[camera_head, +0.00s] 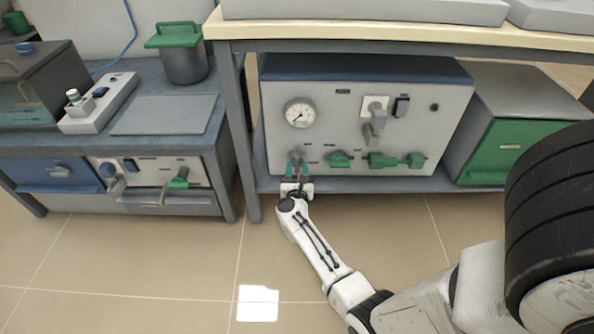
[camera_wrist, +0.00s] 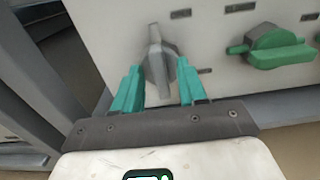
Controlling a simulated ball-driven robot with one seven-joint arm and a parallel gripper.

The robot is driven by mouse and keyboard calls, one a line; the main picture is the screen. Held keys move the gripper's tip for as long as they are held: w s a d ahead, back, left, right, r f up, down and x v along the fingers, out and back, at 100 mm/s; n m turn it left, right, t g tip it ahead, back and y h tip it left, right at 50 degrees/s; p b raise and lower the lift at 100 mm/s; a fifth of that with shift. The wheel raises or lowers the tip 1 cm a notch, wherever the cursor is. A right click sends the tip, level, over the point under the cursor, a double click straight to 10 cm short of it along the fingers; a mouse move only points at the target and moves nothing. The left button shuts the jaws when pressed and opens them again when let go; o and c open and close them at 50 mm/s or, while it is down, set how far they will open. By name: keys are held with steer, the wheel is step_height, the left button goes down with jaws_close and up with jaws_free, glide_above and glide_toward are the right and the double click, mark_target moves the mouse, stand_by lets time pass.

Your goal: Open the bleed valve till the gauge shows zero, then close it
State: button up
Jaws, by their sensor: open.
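A grey box-shaped unit with a light front panel (camera_head: 345,125) stands on the lower shelf of a bench. A round white gauge (camera_head: 299,113) is at its upper left; its reading is too small to make out. Below the gauge is a grey valve knob (camera_wrist: 160,58), upright in the wrist view. Green valve handles (camera_head: 340,159) sit to its right, and one shows in the wrist view (camera_wrist: 272,48). Labels are unreadable, so I cannot tell which is the bleed valve. My gripper (camera_head: 297,168) is open, its green fingers either side of the grey knob; contact is unclear.
The bench leg (camera_head: 240,130) stands close left of my gripper. A grey fitting (camera_head: 374,128) juts from the panel at upper right. A green-fronted box (camera_head: 510,145) is on the right. Another bench (camera_head: 60,145) with equipment stands left.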

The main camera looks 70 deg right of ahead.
steer(key=shift+c, duration=0.4)
jaws_close()
steer(key=shift+r+n, duration=0.1)
steer(key=shift+n, duration=0.4)
steer(key=n+p, duration=0.1)
steer(key=n, duration=0.1)
steer(key=shift+w+n, duration=0.1)
steer(key=shift+n, duration=0.3)
steer(key=n+p, duration=0.1)
steer(key=n, duration=0.3)
steer(key=shift+w+a+n+p, duration=0.1)
steer(key=shift+n+p, duration=0.2)
steer(key=shift+p, duration=0.05)
steer(key=n, duration=0.2)
steer(key=n+p, duration=0.1)
steer(key=n, duration=0.1)
steer(key=shift+w+f+n, duration=0.1)
steer(key=shift+f+n, duration=0.1)
steer(key=shift+n, duration=0.1)
steer(key=n, duration=0.2)
steer(key=n+p, duration=0.1)
steer(key=n, duration=0.1)
steer(key=shift+f+n, duration=0.2)
steer(key=shift+n, duration=0.2)
steer(key=shift+a+n, duration=0.1)
steer(key=shift+n, duration=0.2)
